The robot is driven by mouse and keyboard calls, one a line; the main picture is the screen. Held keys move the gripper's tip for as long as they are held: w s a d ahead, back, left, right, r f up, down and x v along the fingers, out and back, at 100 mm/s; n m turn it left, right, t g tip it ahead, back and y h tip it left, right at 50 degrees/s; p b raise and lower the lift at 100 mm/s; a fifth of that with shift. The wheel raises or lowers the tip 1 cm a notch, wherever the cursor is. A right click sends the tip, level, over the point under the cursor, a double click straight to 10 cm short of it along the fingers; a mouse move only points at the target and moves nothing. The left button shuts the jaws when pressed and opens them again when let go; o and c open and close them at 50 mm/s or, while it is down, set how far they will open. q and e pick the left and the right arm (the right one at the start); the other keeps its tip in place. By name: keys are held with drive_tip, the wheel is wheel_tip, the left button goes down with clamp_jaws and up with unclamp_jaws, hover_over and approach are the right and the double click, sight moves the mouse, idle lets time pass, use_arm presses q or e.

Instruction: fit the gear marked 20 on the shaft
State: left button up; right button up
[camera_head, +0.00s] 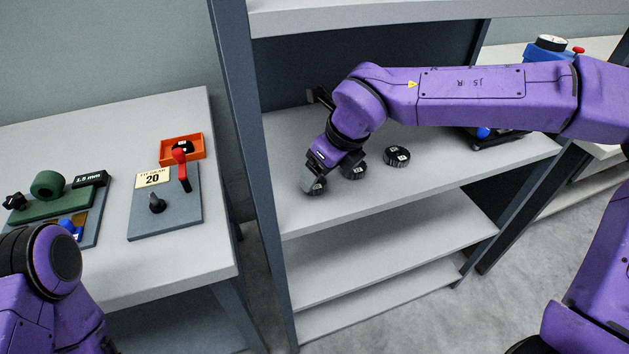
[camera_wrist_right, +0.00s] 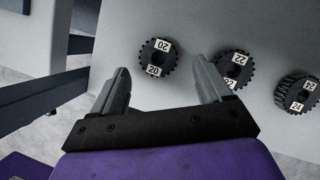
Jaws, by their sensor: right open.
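The gear marked 20 (camera_wrist_right: 157,58) is a black toothed disc with white labels, lying flat on the grey shelf. In the head view it (camera_head: 317,188) is partly covered by my right gripper (camera_head: 319,173). In the right wrist view my right gripper (camera_wrist_right: 160,80) is open and empty, its fingertips just short of the gear 20, which lies ahead between their lines. The shaft (camera_head: 156,204) is a short dark peg standing on a grey plate (camera_head: 180,218) on the left table, beside a card reading 20 (camera_head: 152,178). My left gripper is out of view.
Gears marked 22 (camera_wrist_right: 235,68) and 24 (camera_wrist_right: 297,93) lie to the right of the 20, the 22 close to one fingertip. A red-knobbed lever (camera_head: 183,170) and an orange tray (camera_head: 196,143) stand near the shaft. A rack upright (camera_head: 247,130) separates table and shelf.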

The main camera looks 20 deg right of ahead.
drive_tip(key=x, duration=0.3)
drive_tip(key=shift+a+f, duration=0.2)
drive_tip(key=shift+d, duration=0.1)
drive_tip(key=c, duration=1.2)
drive_tip(key=shift+r, duration=0.1)
drive_tip(key=shift+c, duration=0.2)
